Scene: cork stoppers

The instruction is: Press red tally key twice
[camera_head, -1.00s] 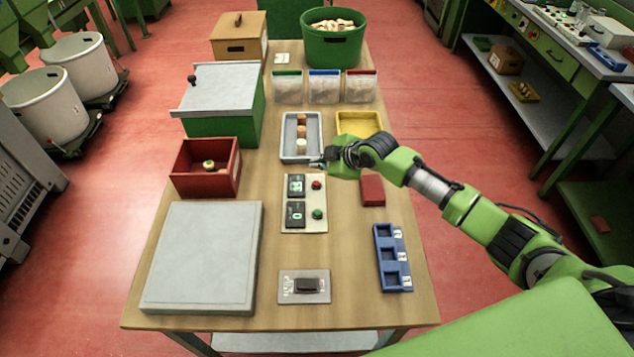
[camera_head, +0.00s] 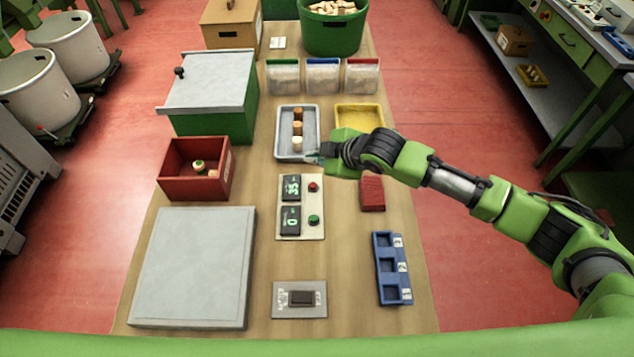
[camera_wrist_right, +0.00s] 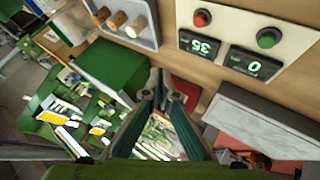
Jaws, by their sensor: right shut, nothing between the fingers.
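The red tally key (camera_head: 313,187) is a small round button at the upper right of the pale counter panel (camera_head: 314,230). It also shows in the right wrist view (camera_wrist_right: 202,18). The panel has two dark displays, reading about 35 beside the red key and 0 beside the green key (camera_head: 314,220). My right gripper (camera_head: 314,157) is shut and empty. It is apart from the red key, beyond it in the head view, near the front edge of the grey tray. The shut fingertips show in the right wrist view (camera_wrist_right: 160,76). My left gripper is out of view.
The grey tray (camera_head: 281,146) holds several corks, with a yellow tray (camera_head: 374,108) to its right. A red block (camera_head: 372,194) and a blue slotted holder (camera_head: 383,268) lie right of the panel. A red bin (camera_head: 166,192) and grey slab (camera_head: 190,265) lie left.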

